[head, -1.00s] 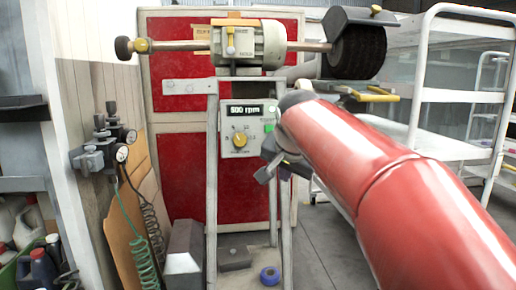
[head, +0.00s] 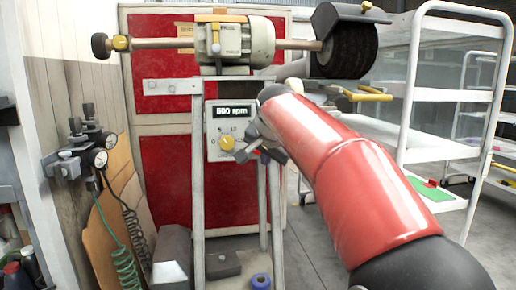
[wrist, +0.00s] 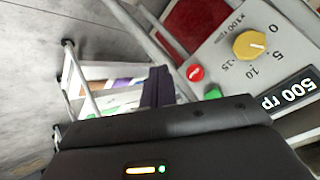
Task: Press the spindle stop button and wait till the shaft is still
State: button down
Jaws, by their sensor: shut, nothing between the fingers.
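The control panel (head: 218,155) on the machine stand has a display (head: 231,111) reading 500 rpm and a yellow knob (head: 227,142). The red button (wrist: 195,73) and the green button (wrist: 212,92) show in the wrist view; the green one is partly hidden by my gripper's body. My gripper (head: 256,150) is shut and empty, in front of the panel's right side in the head view. In the wrist view its dark fingers (wrist: 158,88) are left of the red button, apart from it in the picture. The shaft (head: 165,43) carries a black brush (head: 345,52); its spin cannot be told.
A white shelf cart (head: 411,90) stands at the right, with a green tray on it. Gauges (head: 98,158) and coiled hoses are at the left. A blue ring (head: 261,281) lies on the stand's base.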

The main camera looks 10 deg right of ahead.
aim_at(259, 154)
jog(key=w+p, duration=0.4)
jog(key=w, duration=0.3)
jog(key=shift+w+p, duration=0.2)
jog(key=shift+p, duration=0.15)
dwell(1.7)
jog(key=shift+w, duration=0.25)
jog(key=shift+w+p, duration=0.45)
jog(key=shift+p, duration=0.2)
dwell(0.3)
jog(key=shift+s, duration=0.1)
jog(key=shift+s+b, duration=0.6)
jog(key=shift+s, duration=0.15)
